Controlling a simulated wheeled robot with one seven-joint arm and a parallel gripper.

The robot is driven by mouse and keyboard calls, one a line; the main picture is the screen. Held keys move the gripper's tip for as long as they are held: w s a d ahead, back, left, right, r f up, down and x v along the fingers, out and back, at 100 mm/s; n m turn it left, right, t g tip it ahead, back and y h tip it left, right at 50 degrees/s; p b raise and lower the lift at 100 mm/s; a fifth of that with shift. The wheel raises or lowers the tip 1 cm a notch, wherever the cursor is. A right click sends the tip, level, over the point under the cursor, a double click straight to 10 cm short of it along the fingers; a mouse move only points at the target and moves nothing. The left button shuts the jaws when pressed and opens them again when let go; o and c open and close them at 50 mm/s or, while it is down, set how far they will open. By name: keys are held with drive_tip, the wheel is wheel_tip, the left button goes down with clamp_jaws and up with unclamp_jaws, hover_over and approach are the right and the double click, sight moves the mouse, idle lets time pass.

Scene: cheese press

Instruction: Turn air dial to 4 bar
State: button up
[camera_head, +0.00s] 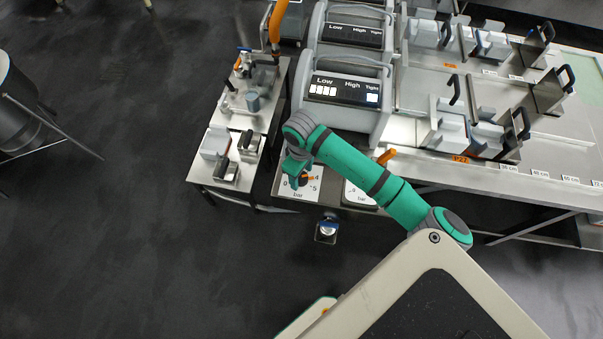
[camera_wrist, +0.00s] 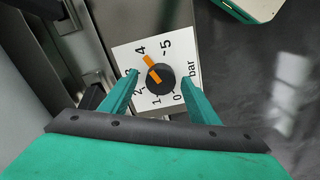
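The air dial (camera_wrist: 161,77) is a round black knob with an orange pointer on a white plate (camera_wrist: 180,56) marked 0 to 5 and "bar". In the wrist view the pointer is tilted up and left, at about the 4 mark. My gripper (camera_wrist: 159,77) is open, with its green fingers on either side of the knob and a visible gap to it on both sides.
A second "bar" dial plate (camera_head: 356,197) is just to the right, partly under my arm. A display box (camera_head: 345,95) labelled Low, High, Tight stands behind the dials. A side table (camera_head: 205,178) with small fixtures is at the left.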

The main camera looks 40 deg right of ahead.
sight(301, 176)
wheel_tip(301, 176, up, 11)
idle(0.6)
drive_tip(key=shift+f, duration=0.1)
idle(0.3)
